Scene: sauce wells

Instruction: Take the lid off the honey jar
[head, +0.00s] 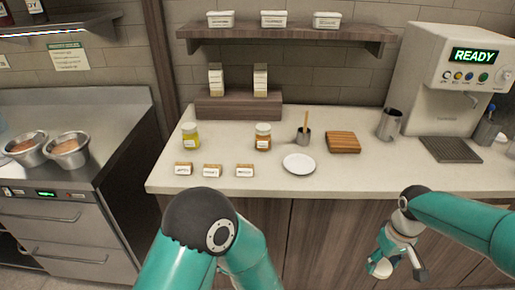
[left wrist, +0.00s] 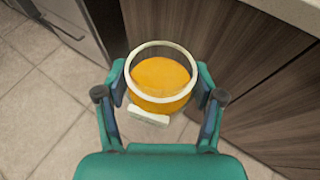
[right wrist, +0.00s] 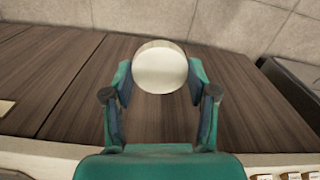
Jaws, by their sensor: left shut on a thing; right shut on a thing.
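The open jar (left wrist: 160,80) of orange honey shows its pale rim and a white label in the left wrist view. My left gripper (left wrist: 162,92) is shut around its sides and holds it over the floor beside the cabinet. In the head view my left arm hides this gripper and the jar. A round, pale lid (right wrist: 160,68) is in the right wrist view, apart from the jar. My right gripper (right wrist: 160,88) is shut on the lid's edges. In the head view this gripper (head: 394,262) is low at the right, in front of the cabinet.
The counter (head: 350,172) bears a yellow jar (head: 190,137), an amber jar (head: 263,138), a white plate (head: 299,164), a metal cup with a stick (head: 304,134) and a wooden board (head: 343,142). Small label blocks (head: 213,171) stand in front. A coffee machine (head: 450,75) is at right.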

